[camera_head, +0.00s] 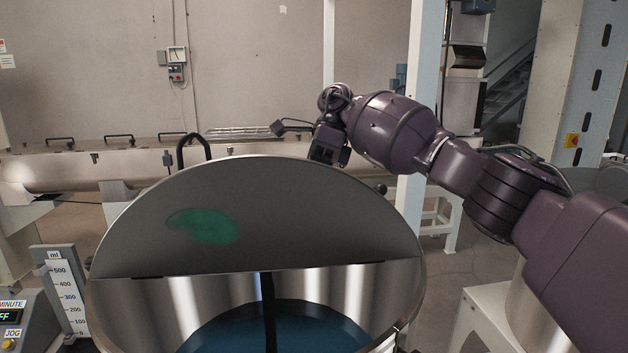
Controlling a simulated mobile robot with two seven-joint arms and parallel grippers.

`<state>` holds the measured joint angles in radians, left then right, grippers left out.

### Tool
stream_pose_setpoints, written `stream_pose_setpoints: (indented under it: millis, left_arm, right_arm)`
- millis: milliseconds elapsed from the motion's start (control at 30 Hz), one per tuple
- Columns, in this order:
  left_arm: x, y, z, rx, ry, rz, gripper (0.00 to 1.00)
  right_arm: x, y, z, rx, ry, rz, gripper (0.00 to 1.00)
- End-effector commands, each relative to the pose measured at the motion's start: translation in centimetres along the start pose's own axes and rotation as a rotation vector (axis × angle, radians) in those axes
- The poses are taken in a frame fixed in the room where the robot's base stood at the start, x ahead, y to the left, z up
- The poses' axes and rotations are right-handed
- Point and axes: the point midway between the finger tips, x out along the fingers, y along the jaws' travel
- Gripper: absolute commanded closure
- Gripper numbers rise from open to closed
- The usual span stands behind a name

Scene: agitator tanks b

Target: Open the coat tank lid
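The coat tank (405,325) is a round steel vessel at the front centre. Its front half is uncovered and shows a shiny inner wall, a dark central shaft and blue contents. The grey half-round lid (300,215) rises from a straight edge across the tank and looks raised, with a green stain on the face toward me. A black curved handle (193,148) shows behind its upper left edge. My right gripper (328,153) is at the lid's upper right edge, partly hidden behind it. I cannot tell whether it touches the lid or how its fingers stand. My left gripper is out of view.
A control box (25,322) and a millilitre scale (62,290) stand at the left beside the tank. A long steel trough (80,168) runs along the back wall. A white post (412,215) and a white stand (485,318) are on the right.

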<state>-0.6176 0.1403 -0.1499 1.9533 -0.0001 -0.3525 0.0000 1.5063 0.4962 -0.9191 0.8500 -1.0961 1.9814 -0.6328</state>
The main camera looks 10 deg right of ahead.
Motion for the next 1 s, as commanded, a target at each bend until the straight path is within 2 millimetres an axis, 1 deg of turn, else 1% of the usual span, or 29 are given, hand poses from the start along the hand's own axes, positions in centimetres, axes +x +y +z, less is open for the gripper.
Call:
stream_pose_setpoints:
  millis: [33,467,500,633,1000]
  left_arm:
    - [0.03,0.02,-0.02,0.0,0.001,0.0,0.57]
    - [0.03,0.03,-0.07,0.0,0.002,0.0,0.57]
    - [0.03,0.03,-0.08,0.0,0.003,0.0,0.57]
    - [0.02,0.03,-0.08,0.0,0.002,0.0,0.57]
    - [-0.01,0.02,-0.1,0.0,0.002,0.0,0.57]
  right_arm:
    - [0.78,-0.52,-0.29,0.009,0.01,0.01,1.0]
    - [0.81,-0.54,-0.26,0.008,0.011,0.014,1.0]
    - [0.81,-0.54,-0.26,0.009,0.012,0.014,0.8]
    - [0.66,-0.47,-0.23,0.008,0.009,0.013,0.6]
    - [0.32,-0.28,-0.14,0.005,0.004,0.01,0.59]
